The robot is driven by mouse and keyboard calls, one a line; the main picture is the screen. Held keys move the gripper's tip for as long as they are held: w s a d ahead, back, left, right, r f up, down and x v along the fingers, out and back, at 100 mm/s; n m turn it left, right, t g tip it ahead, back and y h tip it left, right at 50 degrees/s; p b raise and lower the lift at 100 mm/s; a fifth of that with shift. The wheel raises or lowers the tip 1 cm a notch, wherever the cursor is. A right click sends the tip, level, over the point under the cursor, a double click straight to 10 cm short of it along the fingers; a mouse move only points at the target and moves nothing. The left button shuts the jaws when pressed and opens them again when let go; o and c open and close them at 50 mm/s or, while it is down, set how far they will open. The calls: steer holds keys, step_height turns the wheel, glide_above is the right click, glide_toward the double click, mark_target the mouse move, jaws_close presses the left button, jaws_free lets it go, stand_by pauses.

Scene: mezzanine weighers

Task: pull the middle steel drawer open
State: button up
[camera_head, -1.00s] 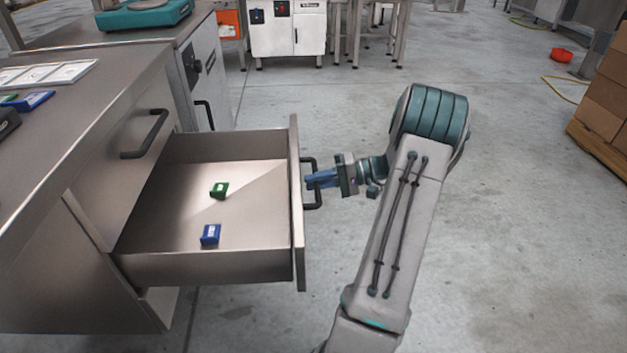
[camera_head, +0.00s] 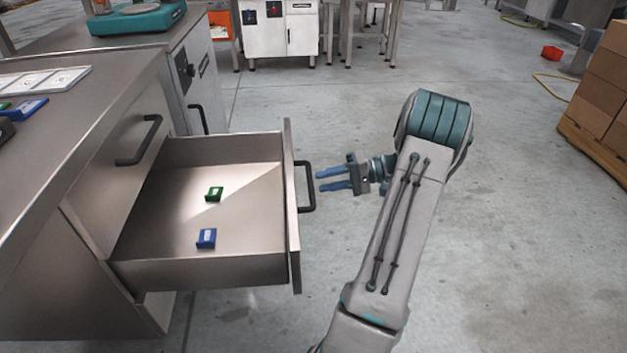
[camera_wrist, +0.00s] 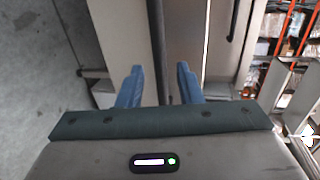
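The steel drawer (camera_head: 200,273) stands far out of the cabinet, its front panel (camera_head: 291,215) facing right. A green block (camera_head: 214,194) and a blue block (camera_head: 206,239) lie inside it. Its dark bar handle (camera_head: 312,187) is on the outer face. My gripper (camera_head: 318,182) is open and empty just right of the handle, with a small gap between the blue fingertips and the bar. In the wrist view my open gripper (camera_wrist: 157,85) has its two blue fingers apart, with the dark handle bar (camera_wrist: 158,50) running between them in the picture.
The steel counter (camera_head: 85,85) with another handled front (camera_head: 140,140) is at left. A cabinet with a teal scale (camera_head: 138,18) stands behind it. Stacked cardboard boxes (camera_head: 603,85) are at far right. The floor (camera_head: 500,250) around my arm is clear.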

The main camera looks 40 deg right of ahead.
steer(key=p+v, duration=0.2)
steer(key=v, duration=0.7)
steer(key=shift+a+r, duration=0.1)
steer(key=w+a+r+n+g+h+p, duration=0.2)
steer(key=a+r+g+h+p, duration=0.45)
steer(key=a+r+p, duration=1.1)
steer(key=s+a+r+n+h+p, duration=0.1)
steer(key=s+a+r+h+p, duration=0.1)
steer(key=s+a+r+p, duration=0.2)
steer(key=s+a+r+n+h+p, duration=0.1)
steer(key=s+a+r+p, duration=0.3)
steer(key=a+r, duration=0.4)
steer(key=s+a+r+n+t+h+p, duration=0.1)
steer(key=s+a+r+n+h+p, duration=0.1)
steer(key=s+a+r+h+p, duration=0.2)
steer(key=a+r+p, duration=0.1)
steer(key=a+r, duration=0.2)
steer(key=r, duration=0.3)
steer(key=shift+s+r, duration=0.25)
steer(key=shift+s, duration=0.1)
steer(key=shift+a, duration=0.1)
